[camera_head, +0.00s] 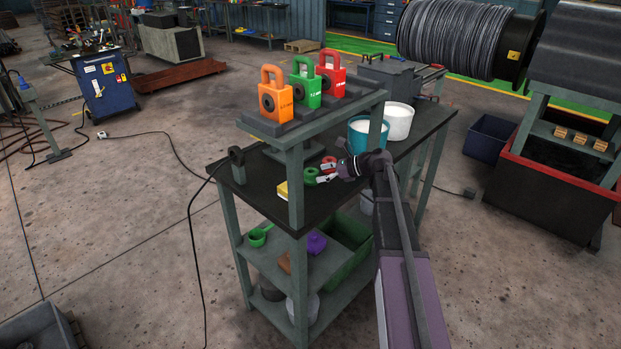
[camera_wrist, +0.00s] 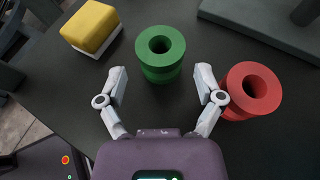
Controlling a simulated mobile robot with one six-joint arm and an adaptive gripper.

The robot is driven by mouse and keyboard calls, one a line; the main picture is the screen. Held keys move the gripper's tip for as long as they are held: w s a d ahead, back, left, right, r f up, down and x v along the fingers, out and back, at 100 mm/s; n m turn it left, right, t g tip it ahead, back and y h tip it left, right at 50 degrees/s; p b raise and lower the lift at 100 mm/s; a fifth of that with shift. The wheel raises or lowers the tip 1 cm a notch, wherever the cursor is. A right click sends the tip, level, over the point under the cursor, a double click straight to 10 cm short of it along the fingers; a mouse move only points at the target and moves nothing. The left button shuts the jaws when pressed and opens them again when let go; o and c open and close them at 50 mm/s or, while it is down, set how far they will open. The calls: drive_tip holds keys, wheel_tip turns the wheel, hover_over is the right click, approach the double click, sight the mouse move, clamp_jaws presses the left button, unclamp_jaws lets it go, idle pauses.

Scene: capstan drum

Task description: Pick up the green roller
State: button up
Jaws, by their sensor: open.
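The green roller (camera_wrist: 160,66) is a grooved spool with a hole through its top. It stands upright on the dark tabletop, centred ahead of my gripper (camera_wrist: 161,80) in the wrist view. My gripper is open and empty, with one finger to each side and the roller mostly beyond the fingertips. In the head view the green roller (camera_head: 311,174) sits just left of my gripper (camera_head: 328,172). A similar red roller (camera_wrist: 252,90) stands to the right, close to the right finger; I cannot tell if they touch.
A yellow and white block (camera_wrist: 92,27) lies at the upper left of the wrist view. Teal (camera_head: 367,135) and white (camera_head: 398,122) buckets stand behind my gripper.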

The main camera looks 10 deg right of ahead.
sight(310, 176)
drive_tip(key=x, duration=0.1)
drive_tip(key=b+x, duration=0.1)
drive_tip(key=x, duration=0.1)
drive_tip(key=shift+d+f, duration=0.1)
drive_tip(key=shift+f, duration=0.2)
drive_tip(key=shift+b+x, duration=0.4)
drive_tip(key=shift+x, duration=0.4)
drive_tip(key=shift+r, duration=0.15)
drive_tip(key=c, duration=1.1)
